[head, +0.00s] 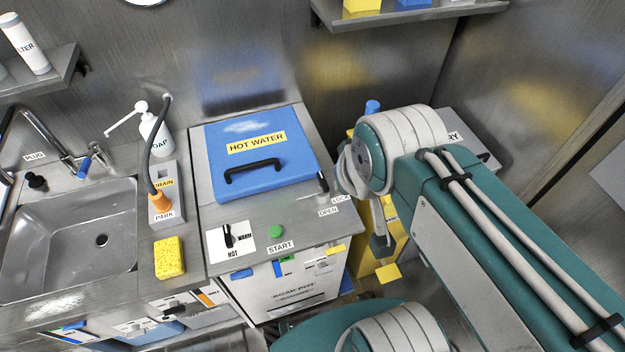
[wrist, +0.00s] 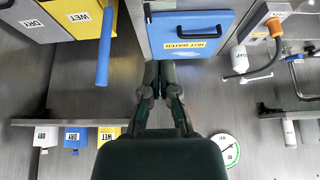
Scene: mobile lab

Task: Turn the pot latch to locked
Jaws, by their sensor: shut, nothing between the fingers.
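The pot (head: 285,283) has a blue lid (head: 225,185) marked HOT WATER with a black handle. The lid looks closed. The pot latch (head: 322,181) is a small black-tipped lever at the lid's right edge, beside the LOCK and OPEN labels. It points up and back, and I cannot tell its exact setting. In the wrist view the blue lid (wrist: 185,42) is upside down at the top, with the dark latch (wrist: 147,13) at its left edge. My gripper (wrist: 160,68) is shut and empty, apart from the latch. In the head view my arm hides most of it.
A START button (head: 276,232) and a WARM/HOT dial (head: 230,237) sit in front of the lid. Left are a drain hose (head: 160,200), yellow sponge (head: 169,257) and sink (head: 60,240). In the wrist view, a blue cylinder (wrist: 105,50) sticks out near the yellow WET bin (wrist: 82,18).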

